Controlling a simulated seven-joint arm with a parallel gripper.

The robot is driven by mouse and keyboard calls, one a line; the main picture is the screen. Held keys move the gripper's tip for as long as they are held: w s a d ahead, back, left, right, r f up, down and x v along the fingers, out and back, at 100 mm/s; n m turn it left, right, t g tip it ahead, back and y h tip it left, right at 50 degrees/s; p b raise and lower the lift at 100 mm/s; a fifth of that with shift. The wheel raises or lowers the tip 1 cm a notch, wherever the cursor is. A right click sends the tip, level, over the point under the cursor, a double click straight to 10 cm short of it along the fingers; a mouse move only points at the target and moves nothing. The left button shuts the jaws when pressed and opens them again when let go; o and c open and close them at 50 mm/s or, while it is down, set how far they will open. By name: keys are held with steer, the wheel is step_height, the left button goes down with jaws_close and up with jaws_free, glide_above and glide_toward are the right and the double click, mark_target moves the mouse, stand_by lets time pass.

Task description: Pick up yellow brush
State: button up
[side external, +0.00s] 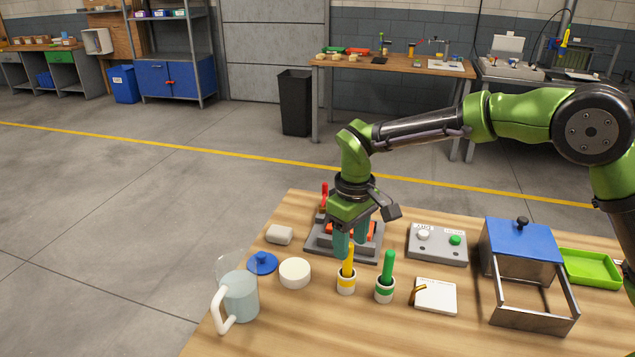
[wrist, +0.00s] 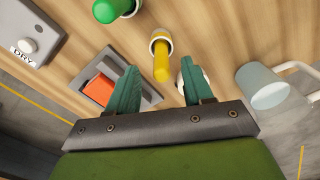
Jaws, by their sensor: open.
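The yellow brush (side external: 347,263) stands upright in a white holder with a yellow band (side external: 346,285) on the wooden table. In the wrist view the yellow brush (wrist: 161,62) shows ahead of the fingers, roughly midway between them. My gripper (side external: 351,245) has teal fingers pointing down, just above and around the top of the yellow handle in the side view. In the wrist view my gripper (wrist: 158,82) is open, with its fingers spread apart and nothing held. I cannot tell whether a finger touches the brush.
A green brush (side external: 387,268) stands in its holder close on the right. A grey device with orange parts (side external: 325,240) lies behind. A white pad (side external: 436,297) lies right.

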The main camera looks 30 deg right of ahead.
mark_target(347, 277)
step_height(347, 277, down, 5)
steer(key=shift+w+a+r, duration=0.1)
steer(key=shift+r, duration=0.05)
jaws_close()
